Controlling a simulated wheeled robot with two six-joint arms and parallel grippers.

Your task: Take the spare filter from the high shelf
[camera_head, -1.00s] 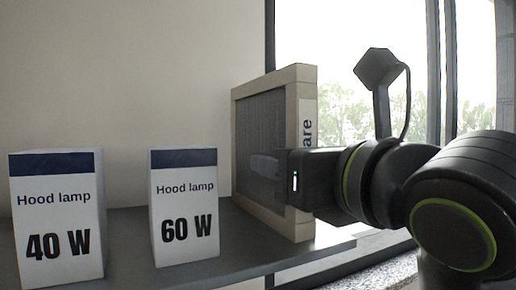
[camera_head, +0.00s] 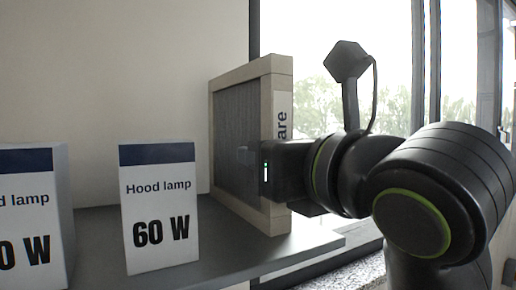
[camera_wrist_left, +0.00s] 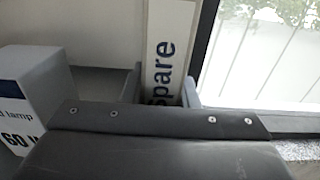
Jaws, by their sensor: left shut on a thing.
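The spare filter (camera_head: 238,140) is a square panel with a pale frame and grey mesh, standing upright at the right end of the high shelf (camera_head: 225,245). Its edge label, partly covered in the head view, reads "Spare" in the left wrist view (camera_wrist_left: 163,60). My left gripper (camera_head: 262,165), its arm entering from the right in the head view, is shut on the filter's near edge. One finger lies against the mesh; in the left wrist view the fingers flank the frame. I cannot tell whether the filter's bottom touches the shelf. My right gripper is not in view.
A "Hood lamp 60 W" box (camera_head: 160,210) stands on the shelf left of the filter, with a gap between. Another hood lamp box (camera_head: 30,215) is cut off at the left edge. A window (camera_head: 400,60) is behind and right of the filter, with a speckled sill (camera_head: 350,275) below.

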